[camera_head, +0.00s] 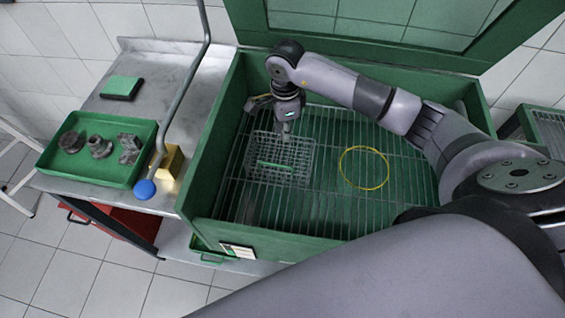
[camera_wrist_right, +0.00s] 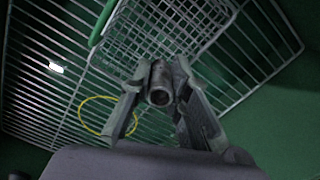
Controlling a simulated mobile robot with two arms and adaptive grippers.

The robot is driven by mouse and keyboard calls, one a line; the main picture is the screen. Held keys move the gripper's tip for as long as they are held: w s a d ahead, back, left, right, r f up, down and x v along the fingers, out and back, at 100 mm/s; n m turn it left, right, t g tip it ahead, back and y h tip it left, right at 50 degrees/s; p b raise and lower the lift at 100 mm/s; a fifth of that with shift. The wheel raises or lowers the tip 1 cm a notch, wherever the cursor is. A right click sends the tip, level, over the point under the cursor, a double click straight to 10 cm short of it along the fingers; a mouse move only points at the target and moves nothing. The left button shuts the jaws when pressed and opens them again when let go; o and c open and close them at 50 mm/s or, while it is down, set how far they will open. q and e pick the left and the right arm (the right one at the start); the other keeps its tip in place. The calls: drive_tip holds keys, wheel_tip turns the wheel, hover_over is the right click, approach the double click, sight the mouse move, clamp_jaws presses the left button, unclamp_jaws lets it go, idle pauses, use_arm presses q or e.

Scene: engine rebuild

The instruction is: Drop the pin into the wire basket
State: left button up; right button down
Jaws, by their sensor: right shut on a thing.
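The wire basket (camera_head: 255,172) is a grey mesh box with a green strip on its near side, standing on the rack inside the green tub. It also shows at the top of the right wrist view (camera_wrist_right: 150,40). My right gripper (camera_head: 286,128) is over the far right part of the basket. In the right wrist view, my right gripper (camera_wrist_right: 160,85) is shut on the pin (camera_wrist_right: 160,84), a short grey metal tube with its open end facing the camera. The pin appears to be above the basket; its exact height is hard to tell. My left gripper is not in view.
The green tub (camera_head: 212,140) has raised walls and an open lid (camera_head: 400,45) behind. A yellow ring (camera_head: 364,168) lies on the rack right of the basket. A green tray (camera_head: 98,180) with metal parts, a brass block (camera_head: 172,162) and a bent pipe with a blue end (camera_head: 145,189) are at left.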

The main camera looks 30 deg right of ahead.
drive_tip(key=shift+f+b, duration=0.6)
drive_tip(key=shift+f, duration=0.9)
drive_tip(key=c, duration=1.4)
unclamp_jaws()
drive_tip(key=shift+c, duration=0.2)
wheel_tip(320, 180, up, 12)
drive_tip(key=shift+r, duration=0.1)
